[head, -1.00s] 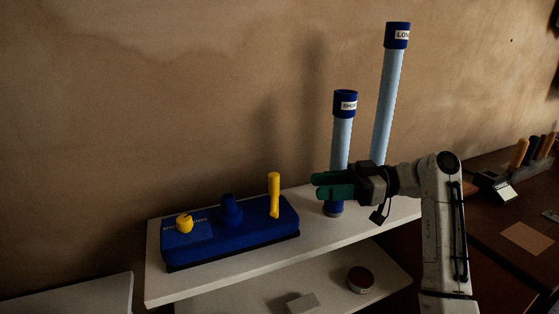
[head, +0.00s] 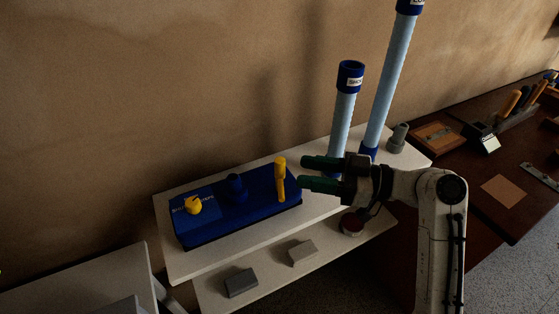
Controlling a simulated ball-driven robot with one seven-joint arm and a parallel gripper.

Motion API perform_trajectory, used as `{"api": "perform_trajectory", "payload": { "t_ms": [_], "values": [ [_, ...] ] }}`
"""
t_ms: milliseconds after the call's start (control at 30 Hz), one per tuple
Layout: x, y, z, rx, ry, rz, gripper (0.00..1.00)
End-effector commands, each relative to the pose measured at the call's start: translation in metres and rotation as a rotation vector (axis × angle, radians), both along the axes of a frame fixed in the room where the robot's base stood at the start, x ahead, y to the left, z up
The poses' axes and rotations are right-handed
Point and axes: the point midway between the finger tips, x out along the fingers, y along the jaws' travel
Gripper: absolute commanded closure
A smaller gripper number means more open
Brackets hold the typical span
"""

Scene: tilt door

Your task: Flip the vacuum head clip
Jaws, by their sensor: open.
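The blue vacuum head (head: 245,217) lies on the white upper shelf, left of my gripper. A yellow upright lever, which looks like the clip (head: 281,180), stands at its right end. A yellow knob (head: 193,205) is at its left end and a dark blue stub (head: 237,187) in its middle. My gripper (head: 303,172) has green fingers pointing left, parted and empty. In the picture, the fingertips are just right of the yellow lever, with a small gap. I cannot tell their depth relative to it.
A short tube (head: 344,115) and a long tube (head: 390,85) stand on the white shelf (head: 180,265) behind my gripper. The lower shelf holds grey blocks (head: 302,252). A brown table (head: 480,205) with tools is at the right.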

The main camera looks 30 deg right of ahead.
Motion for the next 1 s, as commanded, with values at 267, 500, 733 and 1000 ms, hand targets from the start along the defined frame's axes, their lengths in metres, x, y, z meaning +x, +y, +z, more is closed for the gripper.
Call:
{"api": "perform_trajectory", "payload": {
  "t_ms": [267, 500, 733, 1000],
  "values": [
    [0.029, 0.037, 0.002, 0.000, 0.002, 0.003, 0.55],
    [0.041, 0.051, 0.001, 0.000, 0.000, 0.000, 0.55],
    [0.042, 0.051, 0.000, 0.000, 0.000, 0.000, 0.55],
    [0.042, 0.051, 0.000, 0.000, 0.000, 0.000, 0.75]
  ]
}}
